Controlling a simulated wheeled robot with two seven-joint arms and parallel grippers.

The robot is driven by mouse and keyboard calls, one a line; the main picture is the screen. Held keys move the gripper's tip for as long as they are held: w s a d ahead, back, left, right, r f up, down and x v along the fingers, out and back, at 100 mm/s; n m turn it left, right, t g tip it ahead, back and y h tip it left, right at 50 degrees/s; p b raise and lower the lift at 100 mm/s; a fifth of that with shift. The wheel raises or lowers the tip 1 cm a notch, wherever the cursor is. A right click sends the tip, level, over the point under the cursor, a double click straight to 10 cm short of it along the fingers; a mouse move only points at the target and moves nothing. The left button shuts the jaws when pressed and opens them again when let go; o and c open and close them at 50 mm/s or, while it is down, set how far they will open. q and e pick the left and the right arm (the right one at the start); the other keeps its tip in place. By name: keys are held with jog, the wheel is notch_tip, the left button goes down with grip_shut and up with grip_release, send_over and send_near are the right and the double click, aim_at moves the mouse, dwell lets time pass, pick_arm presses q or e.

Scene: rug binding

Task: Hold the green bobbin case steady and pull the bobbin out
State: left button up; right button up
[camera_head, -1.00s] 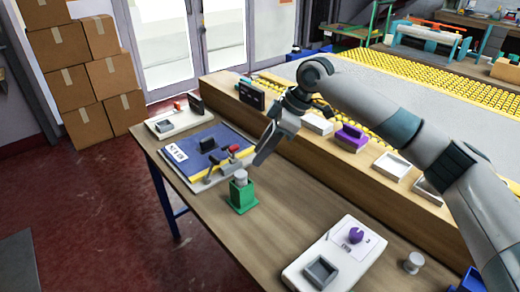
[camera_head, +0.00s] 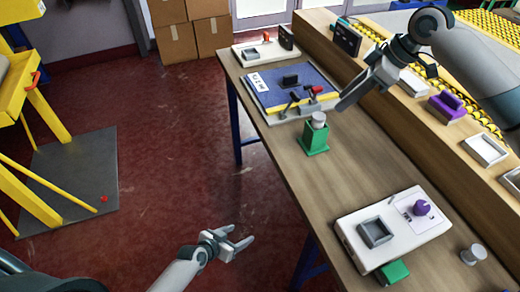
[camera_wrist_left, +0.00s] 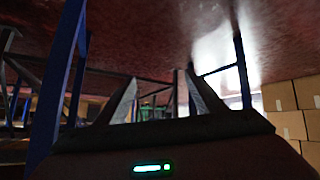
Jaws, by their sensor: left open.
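The green bobbin case (camera_head: 314,142) stands upright on the wooden table. A grey bobbin (camera_head: 319,119) shows at its top. My right gripper (camera_head: 350,96) is above the table, just right of and behind the case, apart from it. Its fingers are seen edge-on, so I cannot tell if they are parted. My left gripper (camera_head: 241,236) is open and empty, off the table's left edge over the red floor. In the left wrist view, my left gripper's fingers (camera_wrist_left: 158,98) are spread with nothing between them; the case cannot be made out there.
A blue board with a clamp (camera_head: 290,90) lies behind the case. A white tray (camera_head: 350,240) with a purple knob is at the front, with a green block (camera_head: 392,272) beside it. A grey spool (camera_head: 473,254) stands to the right.

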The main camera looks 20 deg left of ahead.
pick_arm(q)
jog(key=w+r+m+t+h, duration=0.1)
jog(key=w+r+h, duration=0.1)
jog(key=w+r, duration=0.4)
jog(key=m+h, duration=0.7)
jog(key=h, duration=0.1)
send_near(307, 136)
jog(key=v, duration=0.5)
jog(key=shift+s+d+f+t, duration=0.2)
jog(key=shift+f+t, duration=0.2)
jog(key=shift+f, duration=0.1)
jog(key=shift+d, duration=0.1)
jog(key=x, duration=1.7)
jog(key=shift+d+r, duration=0.15)
jog(key=shift+r, duration=0.05)
